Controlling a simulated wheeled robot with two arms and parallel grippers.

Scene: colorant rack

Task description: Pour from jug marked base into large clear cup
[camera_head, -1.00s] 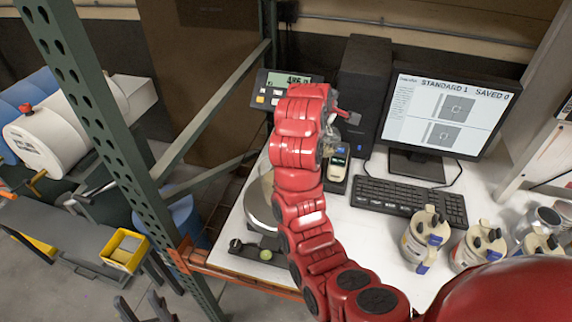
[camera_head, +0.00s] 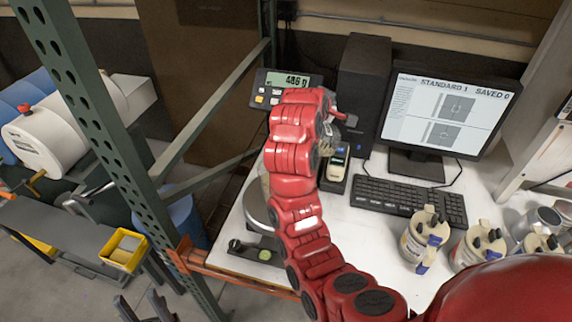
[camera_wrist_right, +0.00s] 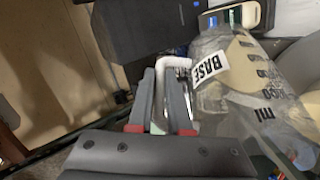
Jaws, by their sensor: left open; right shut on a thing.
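The clear jug marked BASE (camera_wrist_right: 240,75) fills the right of the right wrist view, with its black and white label facing the camera. My right gripper (camera_wrist_right: 165,80) is shut on the jug's handle. In the head view my red right arm hides that gripper and most of the jug. A pale, partly see-through shape (camera_head: 263,180) shows beside the arm above the scale pan; it may be the large clear cup, but the arm covers most of it. My left gripper (camera_head: 143,305) is open and empty at the bottom left, away from the bench.
The scale display (camera_head: 282,86) reads about 486.0 behind the arm. A keyboard (camera_head: 410,200), monitor (camera_head: 445,110) and black computer tower (camera_head: 358,95) stand right of it. Several colorant canisters (camera_head: 425,238) stand at right. A green rack post (camera_head: 110,130) rises at left.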

